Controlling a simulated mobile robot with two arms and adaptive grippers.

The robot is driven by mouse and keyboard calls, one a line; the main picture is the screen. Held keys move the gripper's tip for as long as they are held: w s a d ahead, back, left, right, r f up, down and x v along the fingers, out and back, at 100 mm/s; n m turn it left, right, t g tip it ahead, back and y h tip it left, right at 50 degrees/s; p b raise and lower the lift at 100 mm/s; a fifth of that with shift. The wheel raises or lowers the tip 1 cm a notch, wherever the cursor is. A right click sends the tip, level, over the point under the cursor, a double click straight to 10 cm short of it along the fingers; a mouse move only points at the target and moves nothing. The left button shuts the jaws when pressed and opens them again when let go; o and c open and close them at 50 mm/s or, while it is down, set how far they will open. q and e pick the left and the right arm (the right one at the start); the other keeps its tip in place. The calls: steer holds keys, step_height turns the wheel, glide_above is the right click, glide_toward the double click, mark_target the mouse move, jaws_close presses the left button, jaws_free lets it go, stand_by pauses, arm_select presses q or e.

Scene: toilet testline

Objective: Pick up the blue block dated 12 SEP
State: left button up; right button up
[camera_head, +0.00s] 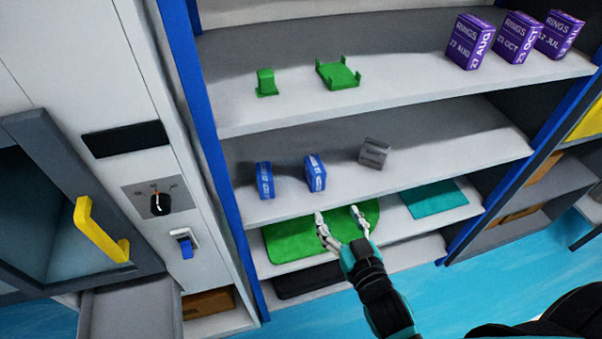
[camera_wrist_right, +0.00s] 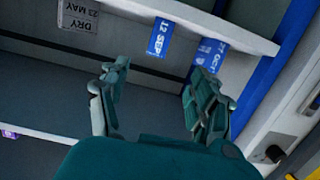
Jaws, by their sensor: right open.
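The blue block dated 12 SEP (camera_wrist_right: 160,38) shows in the right wrist view between the other blue block and a grey block. In the head view it is the right one of two blue blocks (camera_head: 315,173), upright on the middle shelf (camera_head: 440,157). The other blue block (camera_head: 264,180) reads 27 OCT in the wrist view (camera_wrist_right: 210,54). My right gripper (camera_head: 338,218) is open and empty, below and in front of the middle shelf. In the wrist view its fingers (camera_wrist_right: 157,75) stand apart, with the 12 SEP block beyond the gap. My left gripper is not in view.
The grey block (camera_head: 374,152), marked DRY 23 MAY, stands right of the 12 SEP block. Green parts (camera_head: 338,74) and purple RINGS boxes (camera_head: 517,38) are on the top shelf. Green (camera_head: 290,238) and teal (camera_head: 434,198) mats lie on the shelf below. A blue post (camera_head: 205,130) bounds the left.

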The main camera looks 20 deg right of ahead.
steer(key=w+r, duration=0.1)
steer(key=r, duration=0.1)
steer(key=p, duration=0.2)
glide_toward(315, 164)
steer(key=w, duration=0.2)
steer(key=w+f+p, duration=0.1)
steer(key=shift+w+d+f, duration=0.1)
steer(key=shift+w+f, duration=0.1)
steer(key=shift+w, duration=0.2)
steer(key=shift+w+f, duration=0.15)
steer(key=shift+w, duration=0.65)
steer(key=w, duration=0.1)
steer(key=w+p, duration=0.1)
steer(key=w, duration=0.2)
steer(key=shift+w+a+f+p, duration=0.15)
steer(key=shift+a+f+p, duration=0.2)
steer(key=shift+p, duration=0.05)
steer(key=shift+w+f, duration=0.1)
steer(key=shift+w, duration=0.05)
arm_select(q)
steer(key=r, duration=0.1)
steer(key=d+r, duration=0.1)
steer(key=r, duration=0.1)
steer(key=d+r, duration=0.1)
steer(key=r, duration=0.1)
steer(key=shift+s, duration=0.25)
